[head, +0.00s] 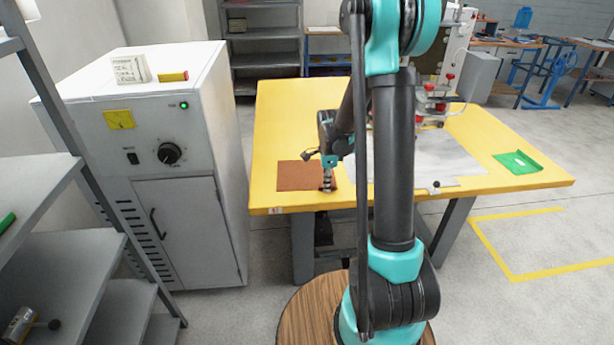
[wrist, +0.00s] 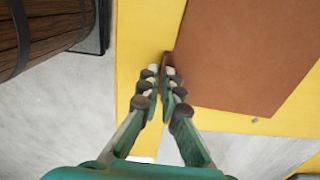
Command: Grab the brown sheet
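The brown sheet (head: 296,176) lies flat near the front left of the yellow table. My gripper (head: 327,186) points down at the right end of the sheet. In the wrist view the sheet (wrist: 250,50) fills the upper right, and my gripper's fingers (wrist: 160,74) come close together at its edge. A small brown bit shows by the right fingertip. I cannot tell whether the sheet's edge is pinched between the tips or only beside them.
The yellow table (head: 285,120) also bears a grey-white sheet (head: 430,155), a green piece (head: 517,162) and a machine with red parts at the back. A white cabinet (head: 175,170) stands left of the table. A grey shelf (head: 75,270) is at the far left.

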